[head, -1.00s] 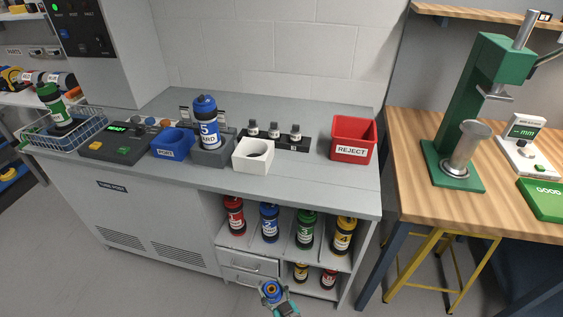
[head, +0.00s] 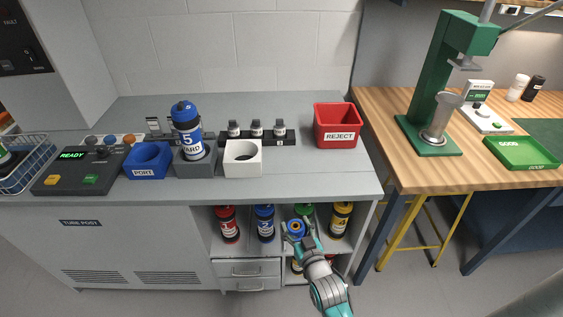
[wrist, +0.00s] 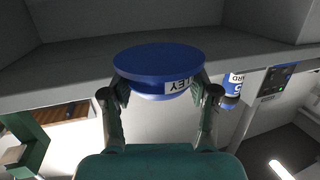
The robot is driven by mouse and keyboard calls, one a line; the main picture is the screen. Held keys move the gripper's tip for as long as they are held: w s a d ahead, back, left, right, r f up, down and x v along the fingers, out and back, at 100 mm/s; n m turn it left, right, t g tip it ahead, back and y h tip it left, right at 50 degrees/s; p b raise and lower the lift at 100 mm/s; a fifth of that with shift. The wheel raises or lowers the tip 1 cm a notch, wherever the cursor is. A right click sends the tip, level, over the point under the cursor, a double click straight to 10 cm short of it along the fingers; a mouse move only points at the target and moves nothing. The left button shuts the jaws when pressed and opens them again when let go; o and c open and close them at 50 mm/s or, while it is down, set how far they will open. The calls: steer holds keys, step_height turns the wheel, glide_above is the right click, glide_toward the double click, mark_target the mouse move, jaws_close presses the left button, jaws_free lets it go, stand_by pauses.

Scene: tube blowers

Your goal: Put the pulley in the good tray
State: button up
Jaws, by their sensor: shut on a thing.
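The pulley (wrist: 160,70) is blue with a white label ending in "EY". My gripper (wrist: 160,96) is shut on it in the wrist view, one finger at each side. In the head view my gripper (head: 297,232) holds the pulley (head: 296,227) in front of the cabinet's open shelves, lower than the counter top. The good tray (head: 521,153) is a shallow green tray labelled GOOD on the wooden bench at the right. It looks empty and stands well to the right of my gripper.
A red REJECT bin (head: 338,125) stands at the counter's right end. The green press (head: 440,95) stands on the wooden bench (head: 385,115), left of the good tray. A yellow stool (head: 436,225) is under the bench. Coloured canisters (head: 265,222) fill the shelves behind my gripper.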

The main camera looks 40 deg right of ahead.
steer(key=s+d+r+m+h, duration=0.2)
steer(key=s+d+r, duration=0.3)
steer(key=r, duration=0.4)
glide_toward(309, 173)
steer(key=shift+g, duration=0.4)
steer(key=w+d+r, duration=0.1)
steer(key=w, duration=0.2)
steer(key=w+d, duration=0.1)
steer(key=w, duration=0.2)
steer(key=w+d+r, duration=0.1)
steer(key=w+d, duration=0.1)
steer(key=w, duration=0.1)
steer(key=shift+r, duration=0.4)
steer(key=shift+d+f, duration=0.1)
steer(key=shift+f, duration=0.25)
steer(key=shift+f, duration=0.1)
steer(key=o, duration=1.4)
steer(key=shift+o, duration=0.2)
